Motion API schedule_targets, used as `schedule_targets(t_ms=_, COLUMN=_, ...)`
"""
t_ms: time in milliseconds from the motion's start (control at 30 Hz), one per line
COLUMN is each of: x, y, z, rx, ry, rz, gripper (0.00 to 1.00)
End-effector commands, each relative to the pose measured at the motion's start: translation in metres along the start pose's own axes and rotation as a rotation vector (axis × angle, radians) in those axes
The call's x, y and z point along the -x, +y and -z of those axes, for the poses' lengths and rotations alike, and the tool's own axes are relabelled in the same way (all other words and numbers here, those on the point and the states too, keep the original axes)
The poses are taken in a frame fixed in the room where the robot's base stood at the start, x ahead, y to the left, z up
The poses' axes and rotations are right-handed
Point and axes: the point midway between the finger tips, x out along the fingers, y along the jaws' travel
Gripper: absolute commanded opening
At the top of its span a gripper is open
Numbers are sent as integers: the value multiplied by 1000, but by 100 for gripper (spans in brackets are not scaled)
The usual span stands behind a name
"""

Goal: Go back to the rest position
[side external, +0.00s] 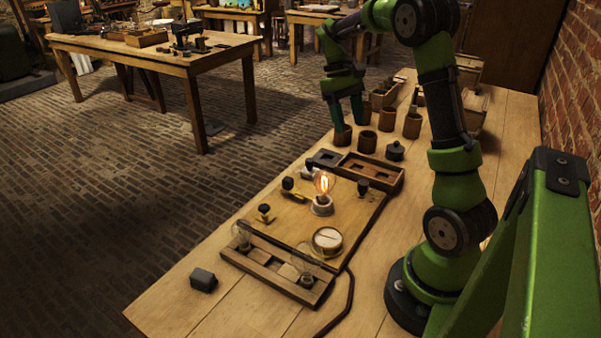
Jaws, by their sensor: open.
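My gripper (347,117) points down at the far end of the workbench, with its teal fingers just over a small brown jar (342,136). The fingers are open; whether the tips reach inside the jar or stay above its rim I cannot tell. More brown jars stand close by, one (367,141) just to the right and another (412,124) farther right. My green arm rises from its base at the right and bends over to the jars.
A wooden board (290,215) carries a glowing bulb (323,186), a round dial (327,240) and brass-and-black fittings. A tray (370,172) and a dark lidded pot (395,151) sit between board and jars. A dark block (203,279) lies front left. A brick wall (572,110) bounds the right.

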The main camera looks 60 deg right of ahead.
Motion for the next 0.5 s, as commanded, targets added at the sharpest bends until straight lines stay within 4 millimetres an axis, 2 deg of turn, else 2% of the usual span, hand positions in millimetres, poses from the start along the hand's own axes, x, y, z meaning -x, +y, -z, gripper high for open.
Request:
schedule_targets(t_ms=67, x=-5, y=-11, z=-4, rx=-31, ry=57, rz=9, gripper=57)
schedule_targets(t_ms=267, x=2, y=-67, z=-28, rx=-71, ry=276, rz=66, gripper=57)
schedule_targets(t_ms=367, x=6, y=-100, z=-47, rx=-78, ry=396, rz=118, gripper=57)
schedule_targets(t_ms=500, x=10, y=-146, z=-83, rx=-74, ry=565, rz=219, gripper=57)
